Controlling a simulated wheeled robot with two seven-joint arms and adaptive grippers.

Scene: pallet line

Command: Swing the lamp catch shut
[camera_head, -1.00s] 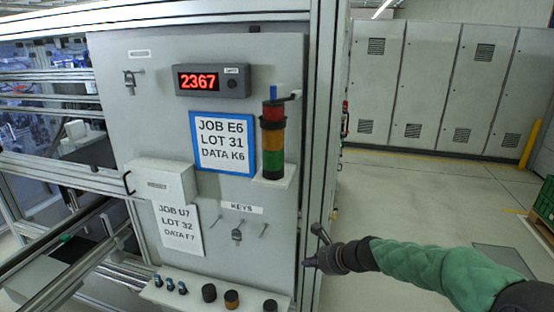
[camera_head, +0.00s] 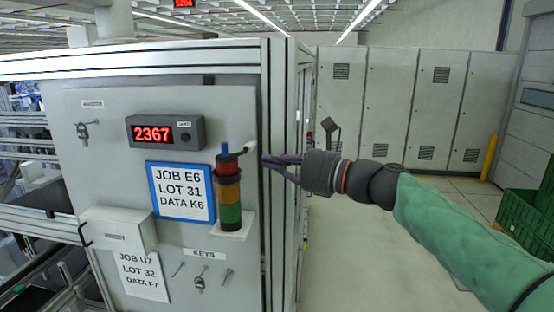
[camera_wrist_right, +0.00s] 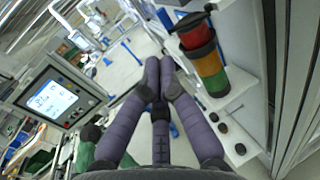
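The signal lamp (camera_head: 230,198), with red, amber and green bands, stands upright on a white shelf on the grey panel. Its catch (camera_head: 239,152) is a dark lever at the lamp's top, beside a blue post, pointing right with a pale tip. The lamp also shows in the right wrist view (camera_wrist_right: 206,62), with the catch (camera_wrist_right: 192,20) above it. My right gripper (camera_head: 266,160) is just right of the catch tip, fingers pointing left. Its purple fingertips (camera_wrist_right: 160,72) come together with nothing visible between them. Contact with the catch is not visible. My left gripper is out of view.
The panel holds a red display (camera_head: 165,133), a blue-framed job sign (camera_head: 181,192), a white box (camera_head: 118,229) and hanging keys (camera_head: 200,283). A metal frame post (camera_head: 279,120) stands right of the panel, behind my fingers. Open floor and green crates (camera_head: 520,215) lie further right.

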